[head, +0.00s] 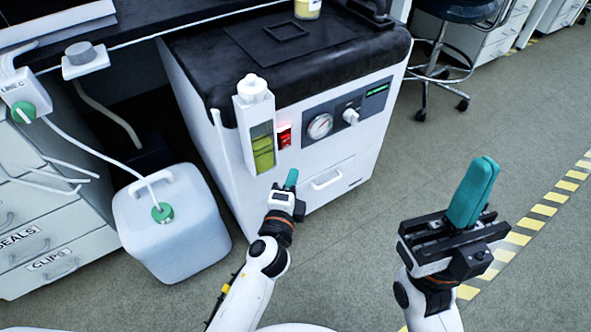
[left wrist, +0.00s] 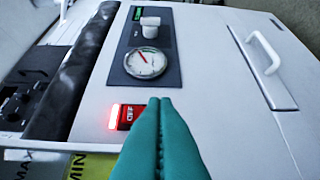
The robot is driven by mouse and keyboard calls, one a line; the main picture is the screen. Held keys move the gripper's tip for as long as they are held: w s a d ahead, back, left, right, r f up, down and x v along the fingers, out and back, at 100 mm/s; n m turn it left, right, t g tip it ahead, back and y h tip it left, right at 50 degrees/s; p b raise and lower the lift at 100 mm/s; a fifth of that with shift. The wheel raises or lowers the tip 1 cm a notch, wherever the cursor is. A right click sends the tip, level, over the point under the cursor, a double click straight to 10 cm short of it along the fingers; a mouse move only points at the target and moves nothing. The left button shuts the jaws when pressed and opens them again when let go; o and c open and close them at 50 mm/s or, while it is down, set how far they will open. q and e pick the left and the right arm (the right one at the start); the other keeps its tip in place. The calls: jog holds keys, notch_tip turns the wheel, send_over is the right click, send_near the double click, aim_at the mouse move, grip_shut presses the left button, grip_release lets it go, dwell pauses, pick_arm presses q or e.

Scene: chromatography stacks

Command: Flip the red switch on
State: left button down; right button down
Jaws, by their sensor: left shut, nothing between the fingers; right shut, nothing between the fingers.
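The red switch (head: 284,136) is on the front of the white cabinet, left of the round gauge. In the left wrist view the red switch (left wrist: 126,116) has a brightly glowing red part at its left end. My left gripper (head: 291,178) is shut and empty, in front of the cabinet and below the switch in the head view. In the left wrist view its teal fingertips (left wrist: 160,102) are together and overlap the switch's right edge; I cannot tell whether they touch it. My right gripper (head: 484,165) is shut and empty, over the floor to the right.
The white cabinet (head: 215,150) carries a gauge (head: 320,126), a white knob (head: 351,116) and a drawer handle (head: 326,179). A bottle with yellow-green liquid (head: 263,150) hangs left of the switch. A white canister (head: 180,240) stands on the floor at left.

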pick_arm(q)
jog(key=s+a, duration=0.1)
jog(key=s, duration=0.6)
jog(key=shift+f+b, duration=0.25)
jog(key=shift+b, duration=0.2)
